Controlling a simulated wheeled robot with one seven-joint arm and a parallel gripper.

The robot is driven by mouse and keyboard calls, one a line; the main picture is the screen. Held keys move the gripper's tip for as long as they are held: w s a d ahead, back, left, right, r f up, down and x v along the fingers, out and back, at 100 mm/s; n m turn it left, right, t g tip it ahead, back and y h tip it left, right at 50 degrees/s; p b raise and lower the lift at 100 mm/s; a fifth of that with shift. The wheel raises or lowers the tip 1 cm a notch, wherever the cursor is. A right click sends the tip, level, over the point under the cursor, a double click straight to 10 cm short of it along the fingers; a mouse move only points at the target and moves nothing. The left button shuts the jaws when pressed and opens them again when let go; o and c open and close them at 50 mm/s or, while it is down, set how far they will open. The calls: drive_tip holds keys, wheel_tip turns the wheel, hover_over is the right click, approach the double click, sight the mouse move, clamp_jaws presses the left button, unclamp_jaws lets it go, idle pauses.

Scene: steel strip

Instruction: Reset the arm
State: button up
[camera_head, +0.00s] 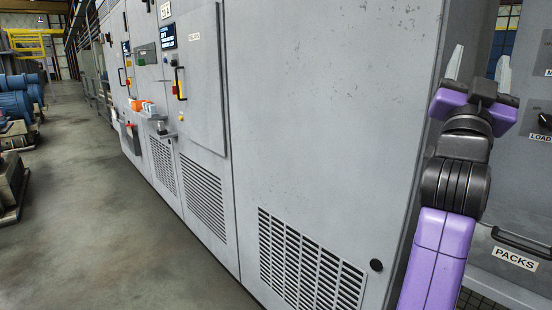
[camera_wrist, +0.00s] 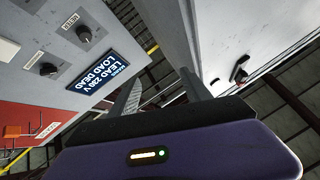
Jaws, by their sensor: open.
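My gripper (camera_head: 478,68) is at the right of the head view, on the raised purple and black arm. Its two pale fingers point up and stand apart, with nothing between them. In the wrist view the two fingers of my gripper (camera_wrist: 162,98) reach away from the purple wrist body and are spread, with no object held. The gripper is beside the edge of a large grey cabinet (camera_head: 330,110). I cannot tell how far it is from the cabinet.
A panel (camera_wrist: 75,50) with knobs and a display reading "LOAD DEAD" is left in the wrist view. A drawer labelled "PACKS" (camera_head: 515,258) is right of my arm. Blue machines (camera_head: 18,100) stand far left. The floor aisle (camera_head: 95,200) is clear.

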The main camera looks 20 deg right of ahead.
drive_tip(key=s+a+f+n+t+y+p, duration=0.2)
drive_tip(key=a+f+n+t+y, duration=0.3)
drive_tip(key=a+f+n+y, duration=0.55)
drive_tip(key=s+a+f+n+t+y+p, duration=0.15)
drive_tip(key=a+f+n+t+y, duration=0.5)
drive_tip(key=f, duration=0.75)
drive_tip(key=s+a+f+m+g+y+p, duration=0.1)
drive_tip(key=s+a+f+g, duration=0.2)
drive_tip(key=s, duration=0.7)
drive_tip(key=s+a+f+g+y+p, duration=0.2)
drive_tip(key=s+a+f+g, duration=0.2)
drive_tip(key=s+f, duration=0.4)
drive_tip(key=s+a+f+m+g+y+p, duration=0.1)
drive_tip(key=s+a+f+g, duration=0.3)
drive_tip(key=s, duration=0.8)
wheel_tip(320, 180, down, 2)
drive_tip(key=shift+a+f+m+y+p, duration=0.3)
drive_tip(key=shift+a+y+p, duration=0.1)
drive_tip(key=shift+a+p, duration=0.35)
drive_tip(key=shift+c, duration=0.5)
